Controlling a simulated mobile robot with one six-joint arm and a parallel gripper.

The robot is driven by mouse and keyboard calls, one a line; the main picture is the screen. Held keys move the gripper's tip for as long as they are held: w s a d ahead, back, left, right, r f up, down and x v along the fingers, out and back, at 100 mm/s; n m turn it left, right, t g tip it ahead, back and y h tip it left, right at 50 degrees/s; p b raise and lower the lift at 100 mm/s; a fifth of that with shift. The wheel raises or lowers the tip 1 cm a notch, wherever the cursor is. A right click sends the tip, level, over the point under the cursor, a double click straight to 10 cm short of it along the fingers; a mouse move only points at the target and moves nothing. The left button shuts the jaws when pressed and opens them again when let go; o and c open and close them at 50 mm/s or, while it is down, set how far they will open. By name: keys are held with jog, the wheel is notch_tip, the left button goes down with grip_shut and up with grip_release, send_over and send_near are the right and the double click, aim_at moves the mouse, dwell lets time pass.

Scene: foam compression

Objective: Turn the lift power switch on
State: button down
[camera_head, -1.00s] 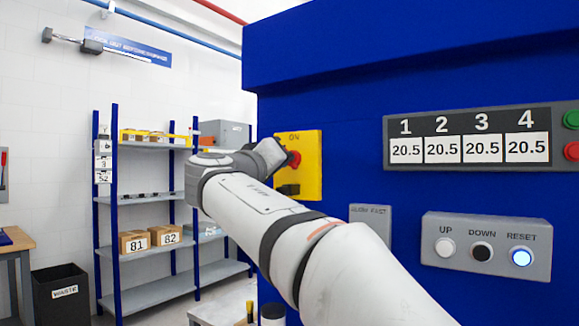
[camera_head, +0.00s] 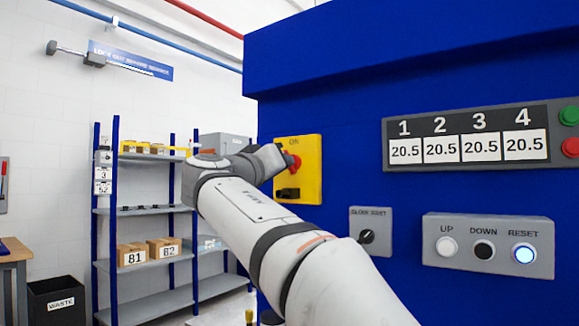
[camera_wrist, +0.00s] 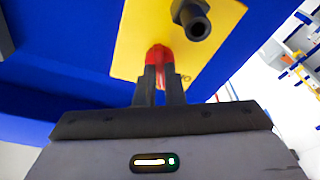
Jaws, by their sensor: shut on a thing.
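The lift power switch is a yellow box (camera_head: 311,172) on the blue machine's face, with "ON" lettered near its top. Its red knob (camera_head: 294,162) shows just beside my arm's end in the head view. In the wrist view my gripper (camera_wrist: 160,80) is shut on the red knob (camera_wrist: 160,55), one dark finger on each side. The yellow plate (camera_wrist: 130,52) lies behind it, with a dark round fitting (camera_wrist: 193,20) next to the knob. The knob's exact angle is hard to tell.
Right of the switch are a small grey box with a black dial (camera_head: 368,232), the UP, DOWN and RESET panel (camera_head: 487,247) with RESET lit, and a display panel (camera_head: 470,138). Shelves (camera_head: 150,210) and a waste bin (camera_head: 57,302) stand at the left.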

jog(key=shift+w+a+f+m+g+h+b, duration=0.15)
jog(key=shift+m+h+b, duration=0.2)
jog(key=shift+m+b, duration=0.65)
jog(key=shift+s+f+m+g+h+b, duration=0.15)
jog(key=shift+m+h+b, duration=0.2)
jog(key=shift+m+b, duration=0.65)
jog(key=shift+w+r+m, duration=0.1)
jog(key=shift+r+m, duration=0.15)
jog(key=shift+m, duration=0.95)
jog(key=c, duration=0.8)
grip_release()
jog(key=shift+o, duration=0.2)
jog(key=r+b+v, duration=0.1)
jog(key=v, duration=0.6)
jog(key=shift+r, duration=0.2)
